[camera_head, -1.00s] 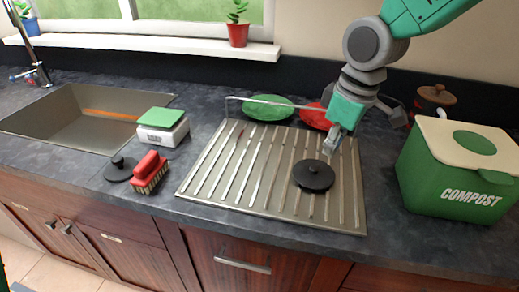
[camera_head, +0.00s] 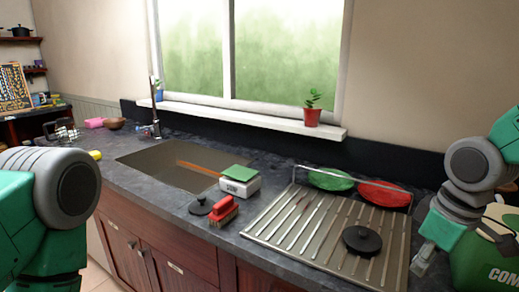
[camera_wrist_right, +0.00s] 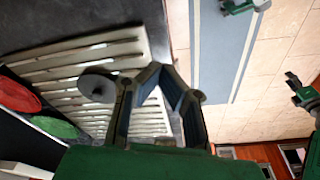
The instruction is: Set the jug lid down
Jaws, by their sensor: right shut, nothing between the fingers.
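A black round lid with a knob (camera_head: 361,240) lies flat on the ribbed metal draining board (camera_head: 290,232), near its front right. It also shows in the right wrist view (camera_wrist_right: 97,85). My right gripper (camera_head: 420,262) is to the right of the lid, by the board's right edge, apart from it. In the right wrist view its fingers (camera_wrist_right: 160,70) meet at the tips, shut and empty. A second, smaller black lid (camera_head: 200,207) lies on the counter left of the red brush. My left arm shows at the left edge; its gripper is out of frame.
Green (camera_head: 330,180) and red (camera_head: 384,194) plates stand behind the board. A red brush (camera_head: 221,210), a scale with a green top (camera_head: 240,180) and the sink (camera_head: 165,165) are to the left. A green compost bin (camera_head: 480,262) is partly behind my right arm.

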